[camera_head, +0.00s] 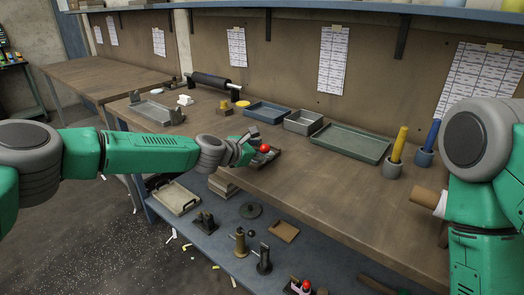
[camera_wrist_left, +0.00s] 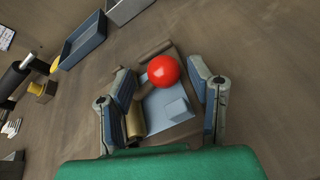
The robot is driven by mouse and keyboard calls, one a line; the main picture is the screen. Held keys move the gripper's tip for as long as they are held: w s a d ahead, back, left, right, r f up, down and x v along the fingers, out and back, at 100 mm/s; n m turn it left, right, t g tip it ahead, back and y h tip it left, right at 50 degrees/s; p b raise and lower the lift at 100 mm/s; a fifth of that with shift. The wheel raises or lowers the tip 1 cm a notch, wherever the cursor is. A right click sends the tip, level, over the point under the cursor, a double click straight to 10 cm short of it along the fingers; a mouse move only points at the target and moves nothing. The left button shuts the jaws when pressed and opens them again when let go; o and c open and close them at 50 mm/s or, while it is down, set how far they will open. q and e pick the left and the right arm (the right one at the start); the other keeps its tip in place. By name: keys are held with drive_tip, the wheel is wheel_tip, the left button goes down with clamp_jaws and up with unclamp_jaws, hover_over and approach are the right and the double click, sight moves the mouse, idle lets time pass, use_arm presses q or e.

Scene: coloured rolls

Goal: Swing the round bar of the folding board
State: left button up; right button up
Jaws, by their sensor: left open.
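A small device with a grey plate (camera_wrist_left: 168,106), a red ball (camera_wrist_left: 163,71) and a brown round bar (camera_wrist_left: 135,118) lies on the workbench; I take it to be the folding board. My left gripper (camera_wrist_left: 161,84) is open above it, its two fingers apart on either side of the ball and plate. The bar is close to the left finger in the wrist view; I cannot tell whether they touch. In the head view my left gripper (camera_head: 254,143) is beside the red ball (camera_head: 264,148) and hides most of the device. My right gripper is not in view.
A black roller (camera_head: 210,82) is farther left. Yellow (camera_head: 399,145) and blue (camera_head: 431,136) rolls stand in holders at right. A lower shelf holds several tools.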

use_arm(q)
drive_tip(key=shift+w+d, duration=0.15)
drive_tip(key=shift+d, duration=0.6)
drive_tip(key=shift+a, duration=0.2)
drive_tip(key=c, duration=1.1)
drive_tip(key=shift+a+f, duration=0.1)
drive_tip(key=shift+a, duration=0.05)
drive_tip(key=shift+f, duration=0.1)
